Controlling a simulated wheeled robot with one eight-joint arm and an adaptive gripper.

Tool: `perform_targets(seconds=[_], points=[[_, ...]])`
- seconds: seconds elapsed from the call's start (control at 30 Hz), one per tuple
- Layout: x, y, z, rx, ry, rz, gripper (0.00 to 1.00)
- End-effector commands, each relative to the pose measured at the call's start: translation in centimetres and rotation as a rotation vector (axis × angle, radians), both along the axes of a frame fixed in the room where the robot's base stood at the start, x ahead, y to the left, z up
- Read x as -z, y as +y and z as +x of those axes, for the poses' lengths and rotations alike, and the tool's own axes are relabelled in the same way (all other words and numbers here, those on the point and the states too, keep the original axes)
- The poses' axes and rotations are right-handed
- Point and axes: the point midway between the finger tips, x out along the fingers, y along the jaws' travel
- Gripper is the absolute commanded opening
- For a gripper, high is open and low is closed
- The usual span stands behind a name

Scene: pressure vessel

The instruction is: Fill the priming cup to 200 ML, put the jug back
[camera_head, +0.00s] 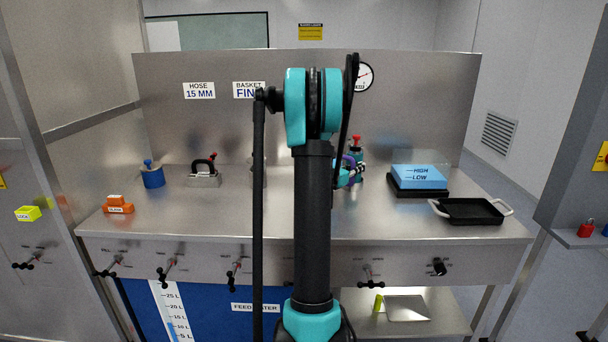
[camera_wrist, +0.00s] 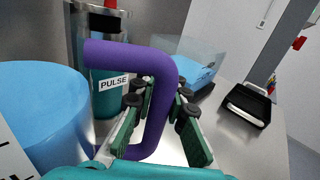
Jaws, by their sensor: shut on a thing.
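The purple handle (camera_wrist: 165,75) runs between the green finger pads of my gripper (camera_wrist: 160,108), which is shut on it. To its left is a clear vessel of blue liquid (camera_wrist: 40,105) with a white label cut off by the picture edge. It looks like the jug's body, but the join to the handle is not clear. In the head view my gripper (camera_head: 350,175) and a bit of purple show beside my arm over the bench. My arm hides most of the jug there. I cannot tell which vessel is the priming cup.
A teal PULSE cylinder (camera_wrist: 108,95) stands close behind the handle. A clear tank of blue liquid marked HIGH and LOW (camera_head: 420,176) and a black tray (camera_head: 470,212) are at the right. A blue cup-like object (camera_head: 152,177) and a grey block (camera_head: 204,180) stand at the left.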

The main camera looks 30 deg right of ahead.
Motion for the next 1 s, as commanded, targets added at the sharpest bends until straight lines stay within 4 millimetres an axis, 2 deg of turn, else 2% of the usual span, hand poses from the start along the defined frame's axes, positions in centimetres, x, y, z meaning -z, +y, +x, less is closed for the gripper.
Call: perform_targets(seconds=[0.33,0.7,1.0], points=[[0.2,0.0,-0.1,-0.001,-0.021,0.009,0.0],[-2.4,0.0,-0.1,-0.001,-0.02,0.008,0.0],[-2.7,0.0,-0.1,-0.001,-0.019,0.008,0.0]])
